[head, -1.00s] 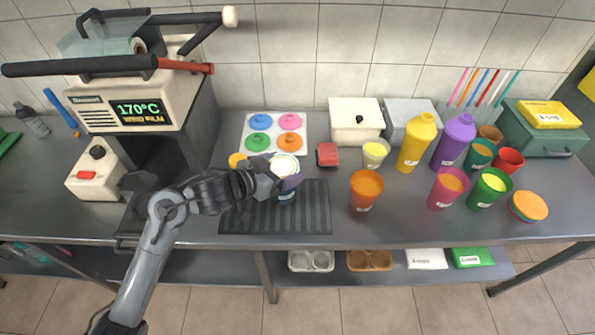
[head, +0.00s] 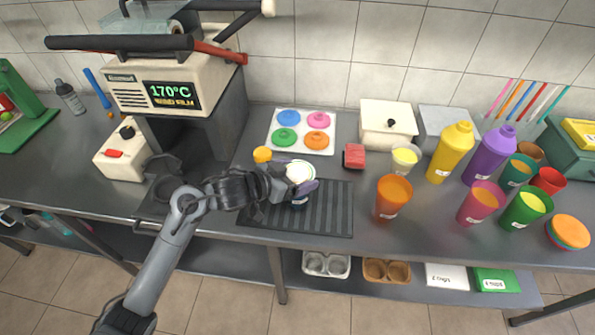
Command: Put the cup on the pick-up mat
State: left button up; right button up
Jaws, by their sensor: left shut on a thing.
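The cup (head: 300,173) shows as a pale round top between the fingers of my left gripper (head: 297,178), in the middle of the head view. My left gripper is shut on it from the left. Part of the cup's side is hidden by the fingers; a small white label shows low on it. The cup looks upright, over the back edge of the dark ribbed mat (head: 328,212), which I take as the pick-up mat. I cannot tell whether its base touches the mat. My right gripper is not in view.
A lid board (head: 273,145) with several coloured lids lies behind the mat. An orange cup (head: 392,200) stands just right of it. More cups and bottles crowd the right side. The press (head: 150,95) stands back left. The mat's front part is bare.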

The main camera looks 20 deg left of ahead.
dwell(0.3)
pick_arm(q)
jog(key=o, duration=1.8)
jog(key=shift+r, duration=0.1)
jog(key=shift+s+a+r, duration=0.15)
jog(key=p+v, duration=0.4)
jog(key=v, duration=0.7)
jog(key=s+d+f+n+g+y, duration=0.1)
jog(key=s+f+n+g+y, duration=0.1)
jog(key=s+f, duration=0.6)
jog(key=s+d+f+n+g+y, duration=0.1)
jog(key=s+f+g+y, duration=0.3)
jog(key=s+f, duration=0.5)
jog(key=s+n+g, duration=0.1)
jog(key=s+g, duration=0.1)
jog(key=s, duration=0.6)
jog(key=shift+f+y, duration=0.2)
jog(key=shift+y, duration=0.2)
